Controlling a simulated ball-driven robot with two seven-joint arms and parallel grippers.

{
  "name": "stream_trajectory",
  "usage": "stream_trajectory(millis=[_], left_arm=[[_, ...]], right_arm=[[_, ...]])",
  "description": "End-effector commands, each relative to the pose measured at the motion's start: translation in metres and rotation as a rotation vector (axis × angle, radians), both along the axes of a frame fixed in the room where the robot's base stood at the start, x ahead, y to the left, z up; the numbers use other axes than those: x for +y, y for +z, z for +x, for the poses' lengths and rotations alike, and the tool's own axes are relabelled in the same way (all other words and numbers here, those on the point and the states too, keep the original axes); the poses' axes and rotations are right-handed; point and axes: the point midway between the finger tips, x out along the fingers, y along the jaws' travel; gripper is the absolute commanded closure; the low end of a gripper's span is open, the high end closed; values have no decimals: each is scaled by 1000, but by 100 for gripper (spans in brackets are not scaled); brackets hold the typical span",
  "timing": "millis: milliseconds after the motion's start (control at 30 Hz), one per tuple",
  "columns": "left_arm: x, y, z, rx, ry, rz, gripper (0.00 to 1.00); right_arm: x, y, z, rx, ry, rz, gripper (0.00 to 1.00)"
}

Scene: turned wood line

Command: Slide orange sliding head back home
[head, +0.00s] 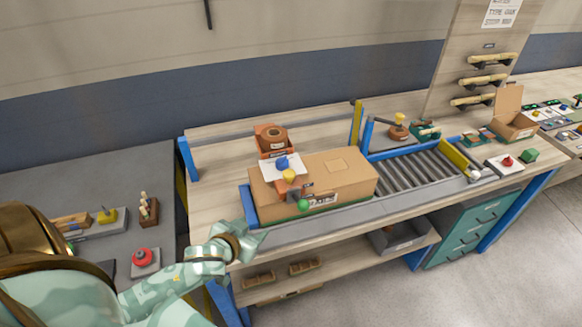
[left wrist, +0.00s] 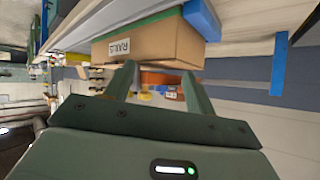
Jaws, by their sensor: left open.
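The orange sliding head (head: 264,152) carries a brown tape roll (head: 273,138) and stands at the back left side of a cardboard box (head: 340,178). A white plate with a blue knob (head: 282,163) and a yellow knob (head: 289,176) is in front of it, with more orange below. Orange also shows between the fingers in the left wrist view (left wrist: 158,78). My left gripper (head: 257,238) is open and empty, in front of the bench's near left edge, apart from the head. It also shows in the left wrist view (left wrist: 158,72). My right gripper is out of view.
The box lies on the bench beside a roller conveyor (head: 415,171). A grey table with a red button (head: 142,257) is at left.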

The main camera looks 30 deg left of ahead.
Motion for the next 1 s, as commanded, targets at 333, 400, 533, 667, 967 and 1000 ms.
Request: stream_trajectory(millis=[333,400,533,667,967,1000], left_arm=[[-14,116,26,-205,-4,-120,45],[-13,112,35,-205,-4,-120,45],[-11,101,61,-206,-3,-119,45],[-8,88,92,-205,-3,-118,45],[-3,61,152,-202,-2,-118,45],[-3,59,157,-202,-3,-117,45]], right_arm=[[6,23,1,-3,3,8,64],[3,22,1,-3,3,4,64],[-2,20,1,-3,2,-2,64],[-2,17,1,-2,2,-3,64],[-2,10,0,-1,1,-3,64],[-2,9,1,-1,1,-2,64]])
